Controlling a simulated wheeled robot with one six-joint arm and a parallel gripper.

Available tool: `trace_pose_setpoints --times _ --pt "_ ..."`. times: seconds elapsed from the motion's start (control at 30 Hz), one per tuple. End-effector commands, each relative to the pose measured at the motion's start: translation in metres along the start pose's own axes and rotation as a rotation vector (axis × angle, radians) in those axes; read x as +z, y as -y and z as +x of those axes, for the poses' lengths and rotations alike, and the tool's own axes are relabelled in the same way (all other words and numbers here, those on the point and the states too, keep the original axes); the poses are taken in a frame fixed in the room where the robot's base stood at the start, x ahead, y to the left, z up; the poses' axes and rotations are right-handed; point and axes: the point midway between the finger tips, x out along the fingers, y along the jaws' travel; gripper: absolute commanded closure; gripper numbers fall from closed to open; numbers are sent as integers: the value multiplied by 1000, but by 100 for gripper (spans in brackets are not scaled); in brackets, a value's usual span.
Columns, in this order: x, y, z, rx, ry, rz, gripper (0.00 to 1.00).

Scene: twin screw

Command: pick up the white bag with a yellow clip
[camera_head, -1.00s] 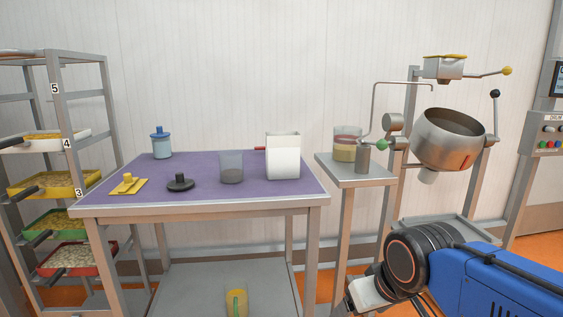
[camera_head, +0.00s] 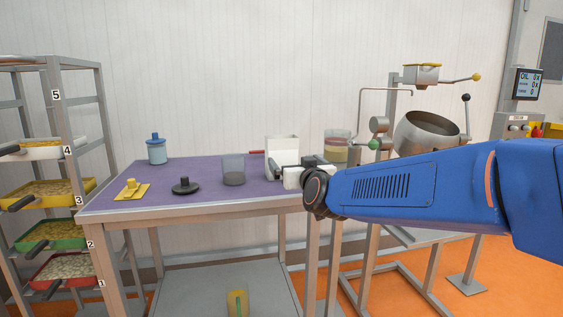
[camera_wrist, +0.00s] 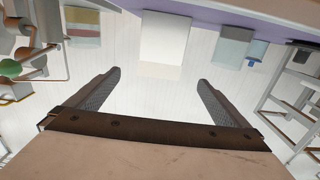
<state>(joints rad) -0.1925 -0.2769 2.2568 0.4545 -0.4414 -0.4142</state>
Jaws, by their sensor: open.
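The white bag (camera_head: 282,146) stands upright at the right end of the purple-topped table (camera_head: 212,178). Its lower part is partly hidden by my gripper in the head view. I see no yellow clip on it. The wrist view shows the bag (camera_wrist: 166,38) upside down, beyond and between the fingertips. My gripper (camera_wrist: 159,78) is open and empty, with its two fingers apart and the bag clear of them in that view. In the head view my gripper (camera_head: 276,173) is in front of the bag; I cannot tell the gap.
A grey cup (camera_head: 233,172), a black knobbed disc (camera_head: 185,187), a yellow knobbed plate (camera_head: 131,190) and a blue jar (camera_head: 157,152) stand left of the bag. A layered beaker (camera_head: 337,142) is to the right. A tray rack (camera_head: 102,150) stands at the left.

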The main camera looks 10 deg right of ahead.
Motion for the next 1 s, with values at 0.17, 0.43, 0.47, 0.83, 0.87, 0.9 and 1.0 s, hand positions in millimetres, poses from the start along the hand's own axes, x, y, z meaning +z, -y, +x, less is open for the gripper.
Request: trace_pose_setpoints --times 0.17,0.43,0.47,0.83,0.87,0.9,1.0 --pt "-2 -1 20 6 -8 -1 0" --pt "-2 0 60 5 -7 -1 0" --pt "-2 0 64 5 -7 -1 0" --pt "-3 -1 114 4 -8 0 0" --pt "-3 -1 117 4 -8 0 0" --pt "-2 -1 119 4 -7 0 0" --pt "-2 -1 122 4 -7 0 0"
